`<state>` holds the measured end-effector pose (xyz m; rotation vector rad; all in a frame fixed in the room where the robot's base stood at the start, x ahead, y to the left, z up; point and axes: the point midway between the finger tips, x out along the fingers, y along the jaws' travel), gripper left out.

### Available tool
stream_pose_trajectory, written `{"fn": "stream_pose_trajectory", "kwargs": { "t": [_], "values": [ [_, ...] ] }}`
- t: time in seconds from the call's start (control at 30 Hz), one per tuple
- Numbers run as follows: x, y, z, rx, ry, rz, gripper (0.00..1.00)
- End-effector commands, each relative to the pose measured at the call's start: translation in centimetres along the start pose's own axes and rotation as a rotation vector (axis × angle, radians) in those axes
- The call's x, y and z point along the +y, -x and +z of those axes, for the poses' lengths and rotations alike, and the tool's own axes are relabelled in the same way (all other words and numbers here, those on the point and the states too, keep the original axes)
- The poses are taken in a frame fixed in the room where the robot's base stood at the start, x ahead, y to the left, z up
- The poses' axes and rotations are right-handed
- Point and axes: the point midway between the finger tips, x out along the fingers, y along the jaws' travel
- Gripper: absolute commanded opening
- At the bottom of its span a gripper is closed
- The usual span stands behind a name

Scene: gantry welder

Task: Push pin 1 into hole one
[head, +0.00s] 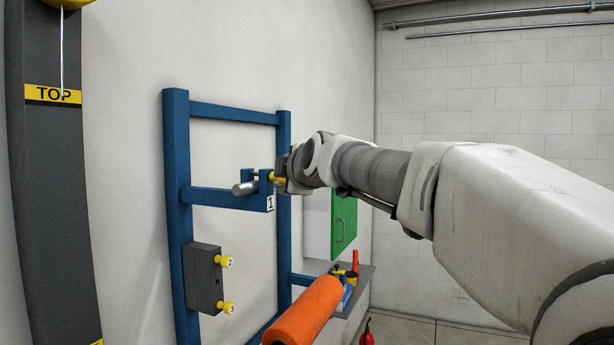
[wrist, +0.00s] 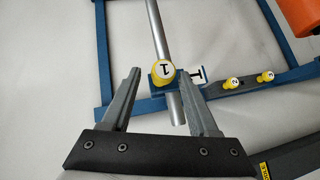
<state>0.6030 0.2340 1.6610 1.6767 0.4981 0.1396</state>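Pin 1 has a yellow round head marked 1 (wrist: 162,73) and sits at a blue bracket (wrist: 158,92) on the blue frame. In the head view, the yellow of pin 1 (head: 272,177) shows between the bracket (head: 264,190) and my gripper (head: 281,177). In the wrist view, my gripper (wrist: 158,71) is open, with one finger on each side of the pin's head. A gap shows on the left; whether the right finger touches is unclear. Hole one is hidden, and I cannot tell how deep the pin sits.
A silver rod (wrist: 174,106) passes behind the pin head. A grey block (head: 204,278) below holds yellow pins 2 (head: 224,261) and 3 (head: 226,308). A small shelf (head: 362,282) carries several items, beside a green panel (head: 344,222).

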Motion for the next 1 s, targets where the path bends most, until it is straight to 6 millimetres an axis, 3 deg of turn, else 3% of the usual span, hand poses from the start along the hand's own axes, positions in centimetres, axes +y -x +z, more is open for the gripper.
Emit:
{"fn": "stream_pose_trajectory", "kwargs": {
  "t": [0.47,0.67,1.0],
  "values": [
    [-0.1,0.9,0.3,-0.005,0.001,0.0,0.7],
    [-0.2,4.1,0.3,-0.005,0.001,0.004,0.7],
    [-0.2,11.4,0.2,-0.003,0.0,0.004,0.7]
  ]
}}
